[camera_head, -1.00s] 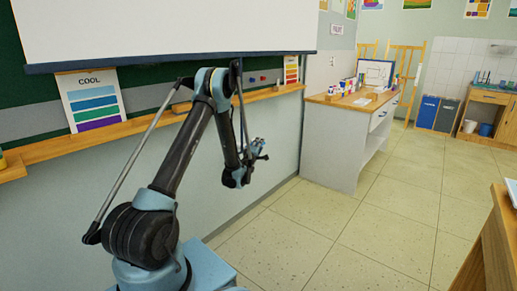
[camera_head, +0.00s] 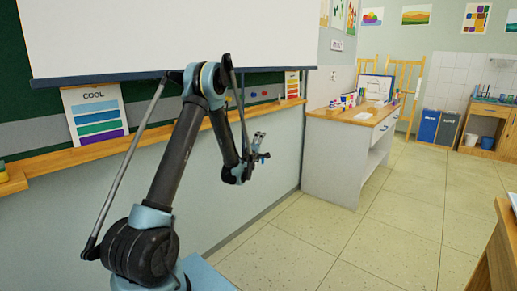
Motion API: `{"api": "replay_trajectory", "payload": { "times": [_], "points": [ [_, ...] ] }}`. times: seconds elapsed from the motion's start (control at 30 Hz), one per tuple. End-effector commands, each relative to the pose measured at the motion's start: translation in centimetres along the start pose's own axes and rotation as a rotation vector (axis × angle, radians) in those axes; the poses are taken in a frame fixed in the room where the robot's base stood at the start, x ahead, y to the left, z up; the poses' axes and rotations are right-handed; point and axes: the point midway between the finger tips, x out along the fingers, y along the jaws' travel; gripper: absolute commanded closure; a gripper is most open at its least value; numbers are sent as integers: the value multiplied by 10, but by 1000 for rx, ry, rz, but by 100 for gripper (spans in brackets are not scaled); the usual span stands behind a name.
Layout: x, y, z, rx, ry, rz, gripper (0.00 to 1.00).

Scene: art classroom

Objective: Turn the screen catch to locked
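The white pull-down screen (camera_head: 170,35) hangs over the green board at the upper left, with a dark bar (camera_head: 60,81) along its bottom edge. I cannot make out the screen catch in this view; my arm covers part of the bar and board. My gripper (camera_head: 265,146) is small in the picture, right of and below the board's wooden ledge, in front of the pale wall. Its two fingers look spread apart with nothing between them. It appears clear of the wall and the ledge.
A wooden ledge (camera_head: 70,157) runs under the board, with a COOL colour chart (camera_head: 95,114) on it. A white cabinet (camera_head: 332,160) with a wooden top stands right of the wall. A wooden table edge (camera_head: 492,262) is at lower right. The tiled floor (camera_head: 385,235) between is clear.

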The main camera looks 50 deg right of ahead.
Motion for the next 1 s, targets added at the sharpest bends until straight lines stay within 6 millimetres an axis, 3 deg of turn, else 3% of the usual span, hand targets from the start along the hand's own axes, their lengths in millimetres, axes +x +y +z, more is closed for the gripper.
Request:
{"api": "replay_trajectory", "payload": {
  "times": [0.17, 0.27, 0.33, 0.37, 1.0],
  "points": [
    [-1, 11, 6, 9, -1, 11, 22],
    [-2, 14, 7, 9, -1, 10, 44],
    [-3, 17, 7, 10, -1, 10, 64],
    [-3, 19, 7, 9, -1, 9, 66],
    [-8, 53, 13, 11, -1, 8, 66]
  ]
}}
